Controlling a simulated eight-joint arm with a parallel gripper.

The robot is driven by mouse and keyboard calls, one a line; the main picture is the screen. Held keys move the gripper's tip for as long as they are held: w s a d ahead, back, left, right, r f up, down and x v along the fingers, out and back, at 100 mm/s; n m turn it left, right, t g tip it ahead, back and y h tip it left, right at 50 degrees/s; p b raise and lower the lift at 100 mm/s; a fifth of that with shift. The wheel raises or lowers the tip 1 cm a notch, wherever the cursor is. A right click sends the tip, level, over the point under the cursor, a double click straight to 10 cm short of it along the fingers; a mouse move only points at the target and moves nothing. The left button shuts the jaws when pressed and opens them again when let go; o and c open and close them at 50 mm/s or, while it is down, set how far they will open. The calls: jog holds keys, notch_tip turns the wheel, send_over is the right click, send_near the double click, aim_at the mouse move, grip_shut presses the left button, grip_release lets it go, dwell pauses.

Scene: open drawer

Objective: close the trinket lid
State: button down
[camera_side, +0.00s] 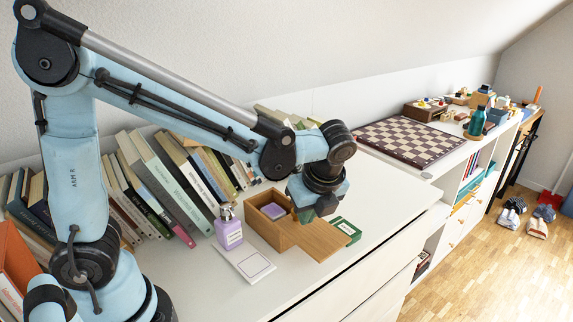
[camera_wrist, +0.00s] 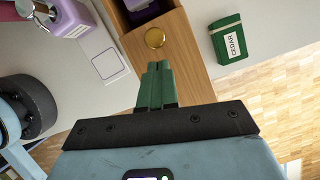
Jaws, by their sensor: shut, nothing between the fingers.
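The wooden trinket box (camera_side: 262,229) stands on the white top, its front part open with a purple item (camera_side: 273,211) inside. Its flat wooden lid (camera_side: 321,240) is slid out to the right, leaving that part uncovered. In the wrist view the lid (camera_wrist: 190,62) has a round brass knob (camera_wrist: 155,38) near the box opening. My gripper (camera_wrist: 158,68) has its green fingers shut together and empty, over the lid, with the tips just short of the knob in the picture. In the side view my gripper (camera_side: 325,208) hangs above the lid; whether it touches cannot be told.
A green box marked CEDAR (camera_wrist: 232,40) lies beside the lid. A purple bottle (camera_side: 229,229) and a white card (camera_side: 245,263) are left of the trinket box. Leaning books (camera_side: 170,180) stand behind. The white top's front edge is close to the lid.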

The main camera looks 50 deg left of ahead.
jog(key=shift+w+a, duration=0.1)
jog(key=shift+a, duration=0.35)
jog(key=shift+a, duration=0.3)
jog(key=a, duration=1.1)
jog(key=shift+s+a, duration=0.3)
jog(key=shift+a, duration=0.1)
jog(key=shift+d, duration=0.1)
